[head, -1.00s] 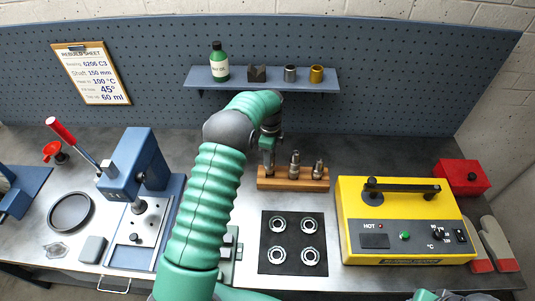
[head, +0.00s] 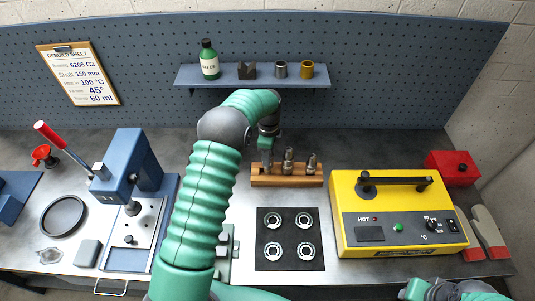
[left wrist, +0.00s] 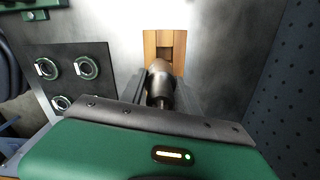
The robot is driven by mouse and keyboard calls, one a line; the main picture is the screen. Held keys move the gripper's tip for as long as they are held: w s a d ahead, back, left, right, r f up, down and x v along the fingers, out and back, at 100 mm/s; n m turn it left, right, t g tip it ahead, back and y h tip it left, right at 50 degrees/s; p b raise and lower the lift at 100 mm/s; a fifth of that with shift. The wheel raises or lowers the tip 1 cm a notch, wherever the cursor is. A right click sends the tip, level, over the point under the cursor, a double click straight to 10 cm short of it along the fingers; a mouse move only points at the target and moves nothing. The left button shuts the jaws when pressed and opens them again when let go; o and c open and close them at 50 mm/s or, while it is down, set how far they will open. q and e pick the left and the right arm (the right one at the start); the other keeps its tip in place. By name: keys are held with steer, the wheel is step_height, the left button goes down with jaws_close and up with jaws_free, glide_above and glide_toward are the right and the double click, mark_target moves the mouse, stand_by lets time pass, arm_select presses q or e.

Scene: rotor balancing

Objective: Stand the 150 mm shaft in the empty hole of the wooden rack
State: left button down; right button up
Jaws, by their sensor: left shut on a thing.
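My left gripper (head: 267,152) is over the left end of the wooden rack (head: 287,181), seen from behind and partly hidden by its own wrist. In the left wrist view its jaws (left wrist: 158,98) are shut on a grey metal shaft (left wrist: 160,78). The held shaft is seen nearly end-on, and its length cannot be read. The rack also shows in the left wrist view (left wrist: 151,45), just beyond the shaft, with a darker recess. Two other metal shafts (head: 288,158) stand upright in the rack's middle and right. Whether the held shaft touches the rack is hidden.
A black mat (head: 288,252) with several bearing rings lies in front of the rack. A yellow heater (head: 385,215) stands to the right, a blue press (head: 137,165) to the left. A shelf (head: 250,82) hangs behind. Bare bench lies around the rack.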

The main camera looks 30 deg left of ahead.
arm_select(q)
steer(key=shift+a+f, duration=0.15)
steer(key=shift+a, duration=0.35)
steer(key=shift+w+d+f+b, duration=0.1)
steer(key=shift+d+f+b, duration=0.3)
steer(key=shift+f, duration=0.1)
steer(key=c, duration=1.2)
jaws_free()
steer(key=o, duration=0.4)
steer(key=shift+a, duration=0.25)
arm_select(e)
steer(key=shift+a+f, duration=0.25)
steer(key=shift+a, duration=0.1)
arm_select(q)
steer(key=shift+f, duration=0.1)
steer(key=shift+c, duration=0.5)
steer(key=shift+r+p, duration=0.45)
steer(key=shift+r, duration=0.1)
step_height(320, 180, up, 8)
steer(key=p, duration=0.6)
steer(key=shift+r, duration=0.1)
arm_select(e)
steer(key=w+v, duration=0.1)
steer(key=v, duration=0.5)
steer(key=shift+r, duration=0.4)
